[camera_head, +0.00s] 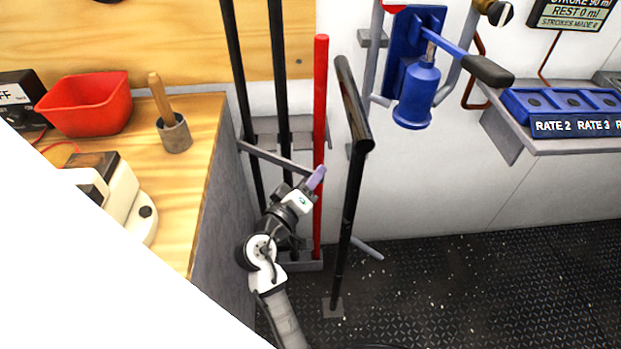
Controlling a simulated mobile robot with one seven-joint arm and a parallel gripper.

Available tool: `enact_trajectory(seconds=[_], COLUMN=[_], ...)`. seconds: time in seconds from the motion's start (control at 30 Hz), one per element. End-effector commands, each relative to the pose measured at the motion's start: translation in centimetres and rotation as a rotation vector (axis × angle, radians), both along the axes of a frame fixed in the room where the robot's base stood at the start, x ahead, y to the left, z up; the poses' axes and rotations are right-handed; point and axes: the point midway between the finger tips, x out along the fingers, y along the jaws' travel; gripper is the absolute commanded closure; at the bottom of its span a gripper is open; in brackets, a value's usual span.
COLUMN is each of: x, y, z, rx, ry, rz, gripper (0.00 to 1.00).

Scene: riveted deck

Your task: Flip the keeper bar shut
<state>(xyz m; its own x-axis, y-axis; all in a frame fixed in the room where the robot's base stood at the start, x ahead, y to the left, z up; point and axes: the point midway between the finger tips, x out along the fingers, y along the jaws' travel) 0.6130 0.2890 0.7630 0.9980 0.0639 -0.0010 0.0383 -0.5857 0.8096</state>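A flat grey bar (272,158) runs slantwise across the front of a rack of upright poles, from the bench side toward the red pole (320,100). It looks like the keeper bar, but I cannot tell how its ends are fixed. My gripper (318,178) is at the bar's right end, close in front of the red pole. Its lilac fingertips point up and right and show as one piece, so I cannot tell whether they are open or touch the bar. My gripper and wrist hide part of the rack.
Two black poles (280,70) stand in the rack. A black T-topped pole (350,190) stands right of my gripper. A thin grey rod (368,250) juts out low behind it. The wooden bench (206,150) is at left. Dark floor (480,290) is open at right.

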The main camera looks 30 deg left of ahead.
Motion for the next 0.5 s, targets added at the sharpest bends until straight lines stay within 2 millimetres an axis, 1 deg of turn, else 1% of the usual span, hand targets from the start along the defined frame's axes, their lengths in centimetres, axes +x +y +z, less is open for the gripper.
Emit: enact_trajectory(seconds=[0.03,0.23,0.37,0.5], x=[0.0,0.0,0.3,1.6], y=[0.0,0.0,-0.1,-0.1], z=[0.1,0.1,0.2,0.3], rx=[0.001,0.003,0.002,-0.001], ry=[-0.001,-0.001,0.000,0.001], rz=[-0.001,-0.001,0.006,0.061], gripper=[0.73,0.99,1.00,1.00])
